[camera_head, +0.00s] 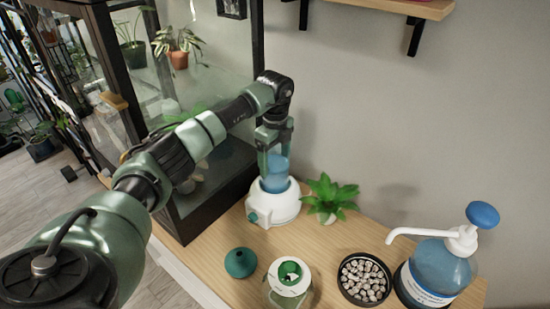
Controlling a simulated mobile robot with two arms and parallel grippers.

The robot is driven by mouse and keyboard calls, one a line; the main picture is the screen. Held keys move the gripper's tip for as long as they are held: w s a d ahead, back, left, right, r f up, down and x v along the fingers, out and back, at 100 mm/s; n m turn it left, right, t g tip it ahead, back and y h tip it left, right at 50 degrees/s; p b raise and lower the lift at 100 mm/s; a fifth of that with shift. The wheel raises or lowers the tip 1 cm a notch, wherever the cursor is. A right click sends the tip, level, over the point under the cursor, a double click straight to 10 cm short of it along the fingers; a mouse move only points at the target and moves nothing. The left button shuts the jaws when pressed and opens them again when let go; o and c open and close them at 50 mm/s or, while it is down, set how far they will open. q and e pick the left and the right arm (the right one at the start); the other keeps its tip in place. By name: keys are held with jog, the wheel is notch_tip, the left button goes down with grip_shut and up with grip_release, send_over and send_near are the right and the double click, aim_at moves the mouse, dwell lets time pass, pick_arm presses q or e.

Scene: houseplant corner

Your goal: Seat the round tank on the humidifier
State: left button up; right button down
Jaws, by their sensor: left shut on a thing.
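The round tank (275,178) is translucent blue and stands upright at the top of the white humidifier base (274,206). The base has a teal knob on its left side and sits on the wooden table beside the glass cabinet. The tank's lower end meets the base's top opening; I cannot tell whether it is fully down in it. My left gripper (274,150) points down from above, shut on the tank, and its fingers cover part of the upper tank. My right gripper is not in view.
A small green plant (330,196) stands close right of the base. In front are a teal vase-like piece (240,263), a white-topped jar (289,277), a black bowl of pebbles (364,279) and a blue pump bottle (439,267). The dark-framed glass cabinet (212,190) is close on the left.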

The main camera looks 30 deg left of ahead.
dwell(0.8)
pick_arm(q)
jog(key=shift+p, duration=0.5)
dwell(0.4)
jog(key=shift+f+b, duration=0.35)
jog(key=shift+f, duration=0.25)
dwell(0.4)
jog(key=o, duration=1.8)
jog(key=shift+s, duration=0.1)
jog(key=shift+f, duration=0.1)
